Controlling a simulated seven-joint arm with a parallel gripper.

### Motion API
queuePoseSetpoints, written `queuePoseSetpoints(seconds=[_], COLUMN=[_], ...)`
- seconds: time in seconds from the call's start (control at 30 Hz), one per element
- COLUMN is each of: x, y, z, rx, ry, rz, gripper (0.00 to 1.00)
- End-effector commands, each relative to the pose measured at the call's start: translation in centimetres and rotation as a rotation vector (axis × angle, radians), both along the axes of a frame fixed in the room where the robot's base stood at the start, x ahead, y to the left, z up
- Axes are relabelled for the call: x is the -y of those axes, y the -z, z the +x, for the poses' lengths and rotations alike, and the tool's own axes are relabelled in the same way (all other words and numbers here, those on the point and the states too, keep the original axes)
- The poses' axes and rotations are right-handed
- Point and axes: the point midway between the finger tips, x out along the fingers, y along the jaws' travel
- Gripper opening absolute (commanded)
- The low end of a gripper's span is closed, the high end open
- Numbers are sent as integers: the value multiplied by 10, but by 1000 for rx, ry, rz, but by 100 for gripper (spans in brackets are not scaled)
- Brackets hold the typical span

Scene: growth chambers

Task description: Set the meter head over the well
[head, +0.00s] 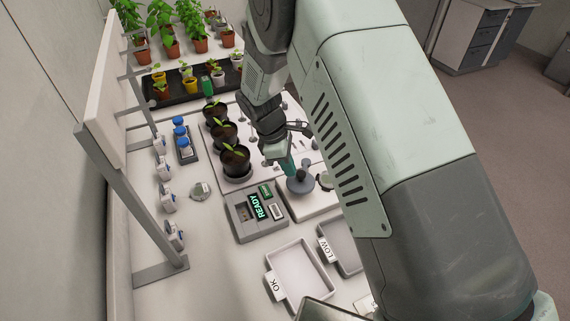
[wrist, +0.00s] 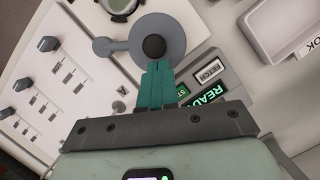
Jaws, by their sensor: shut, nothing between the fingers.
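The meter (head: 257,212) shows READY on its green-lit display; part of it also shows in the wrist view (wrist: 208,98). The meter head (head: 300,185) is a grey disc with a dark round knob, on a pale plate beside the meter. In the wrist view the disc (wrist: 175,35) has a short arm reaching left to a small round end. A round dark-rimmed piece with a pale green centre (wrist: 120,6) lies beside it; I cannot tell if this is the well. My gripper (wrist: 158,66) is shut and empty, its teal fingertips at the knob's near side; contact is unclear.
The OK tray (head: 300,272) and the LOW tray (head: 345,250) stand at the front. Potted seedlings (head: 235,162) stand behind the meter, with blue-capped vials (head: 181,135) to their left. A white upright panel (head: 100,85) borders the bench at left.

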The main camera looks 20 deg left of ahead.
Motion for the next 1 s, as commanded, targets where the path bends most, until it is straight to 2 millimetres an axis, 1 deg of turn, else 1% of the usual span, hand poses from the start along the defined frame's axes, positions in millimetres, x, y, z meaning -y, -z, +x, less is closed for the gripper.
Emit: queuePoseSetpoints(seconds=[0.23,0.77,1.0], x=[1,9,17], y=[0,0,0], z=[0,-2,-3], rx=[0,0,-2], ry=[-10,-103,-183], rz=[0,1,0], gripper=[0,0,0])
